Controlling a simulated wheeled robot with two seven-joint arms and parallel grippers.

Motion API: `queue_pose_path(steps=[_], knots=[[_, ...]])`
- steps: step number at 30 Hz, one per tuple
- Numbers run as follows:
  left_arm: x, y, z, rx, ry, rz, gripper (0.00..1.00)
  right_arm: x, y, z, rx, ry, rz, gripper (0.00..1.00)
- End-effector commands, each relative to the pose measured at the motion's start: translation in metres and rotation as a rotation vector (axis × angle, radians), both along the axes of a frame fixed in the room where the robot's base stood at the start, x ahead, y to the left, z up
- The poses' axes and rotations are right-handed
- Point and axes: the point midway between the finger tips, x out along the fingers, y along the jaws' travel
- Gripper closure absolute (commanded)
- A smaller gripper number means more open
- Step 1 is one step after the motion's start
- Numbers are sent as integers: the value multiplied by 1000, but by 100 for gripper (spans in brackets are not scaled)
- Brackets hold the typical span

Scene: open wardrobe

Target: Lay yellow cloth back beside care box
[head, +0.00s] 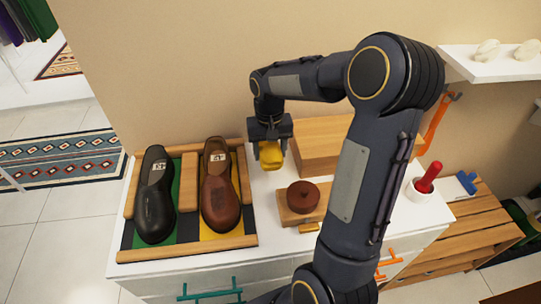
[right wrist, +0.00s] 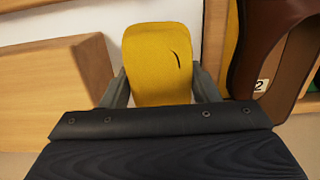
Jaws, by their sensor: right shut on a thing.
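The yellow cloth (head: 271,155) is between the fingers of my right gripper (head: 270,152). The gripper is shut on it, over the white cabinet top between the shoe tray and a wooden box. In the right wrist view the yellow cloth (right wrist: 157,62) fills the gap between the two fingers and has a dark curved mark. The wooden box (head: 318,143), which looks like the care box, stands just right of the gripper, partly hidden by my right arm. It also shows in the right wrist view (right wrist: 50,80). My left gripper is not in view.
A wooden shoe tray (head: 188,182) holds a black shoe (head: 154,195) and a brown shoe (head: 219,190). A round brown tin (head: 303,196) sits on a small wooden board in front of the box. A red-handled item (head: 429,177) stands in a white cup at right.

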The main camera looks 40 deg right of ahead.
Motion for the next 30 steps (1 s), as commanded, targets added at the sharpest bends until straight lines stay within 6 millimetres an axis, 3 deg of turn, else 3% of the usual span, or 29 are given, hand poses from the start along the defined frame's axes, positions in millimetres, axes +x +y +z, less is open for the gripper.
queue_pose_path(steps=[6, 11, 18, 29, 30], knots=[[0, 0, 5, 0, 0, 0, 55, 17, -16, -28, -1, 0, 0, 70], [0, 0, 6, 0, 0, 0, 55, 22, -20, -35, -1, 0, 1, 70], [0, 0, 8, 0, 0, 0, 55, 23, -22, -66, 0, 0, 0, 70], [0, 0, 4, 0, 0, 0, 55, 23, -22, -72, -1, -2, 1, 70], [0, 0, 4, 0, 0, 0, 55, 23, -22, -72, -1, -2, 1, 44]])
